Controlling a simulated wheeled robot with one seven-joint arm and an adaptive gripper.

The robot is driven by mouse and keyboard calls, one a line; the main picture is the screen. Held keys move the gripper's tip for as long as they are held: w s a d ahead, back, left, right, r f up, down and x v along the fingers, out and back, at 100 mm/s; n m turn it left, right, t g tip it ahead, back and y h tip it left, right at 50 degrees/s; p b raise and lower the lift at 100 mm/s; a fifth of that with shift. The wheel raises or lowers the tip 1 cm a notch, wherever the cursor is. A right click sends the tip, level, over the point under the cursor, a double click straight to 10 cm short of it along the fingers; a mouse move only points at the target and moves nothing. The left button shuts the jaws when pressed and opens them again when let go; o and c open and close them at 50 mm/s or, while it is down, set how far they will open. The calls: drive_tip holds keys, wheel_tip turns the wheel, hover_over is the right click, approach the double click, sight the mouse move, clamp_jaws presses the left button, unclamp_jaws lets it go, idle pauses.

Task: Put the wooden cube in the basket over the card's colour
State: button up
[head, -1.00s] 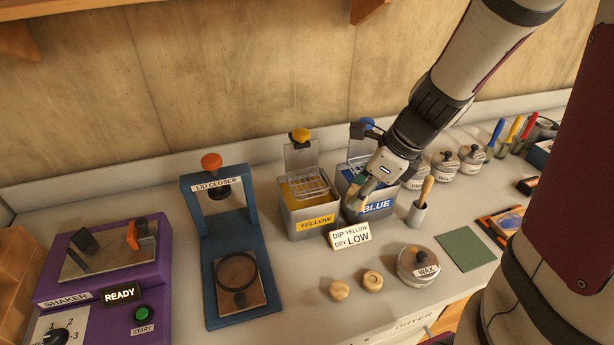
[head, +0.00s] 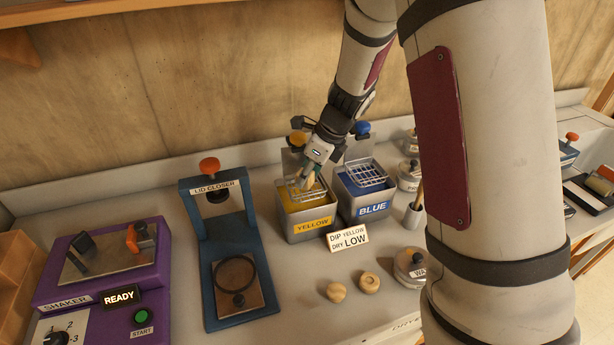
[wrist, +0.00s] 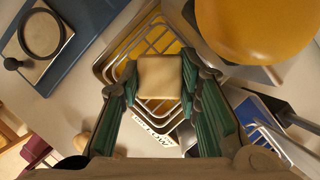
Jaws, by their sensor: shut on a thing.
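The wooden cube (wrist: 159,77) is pale and held between the green-padded fingers of my gripper (wrist: 160,90) in the wrist view. The gripper (head: 308,181) is over the yellow vat (head: 311,228) in the head view. The vat's wire basket (wrist: 151,40) lies below the cube in the wrist view, with yellow under its wires. The card (head: 347,238) reads "DIP YELLOW DRY LOW" and leans in front of the vats. The blue vat (head: 371,210), with its own wire basket (head: 365,172), stands just right of the yellow one.
A blue lid closer (head: 228,240) and a purple shaker (head: 105,265) reading "READY" stand to the left. An orange knob (wrist: 255,28) is close to the gripper in the wrist view. A wax tin (head: 410,266) is partly hidden by my arm.

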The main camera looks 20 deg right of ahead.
drive_tip(key=shift+f, duration=0.5)
drive_tip(key=o, duration=0.8)
drive_tip(key=shift+f, duration=0.15)
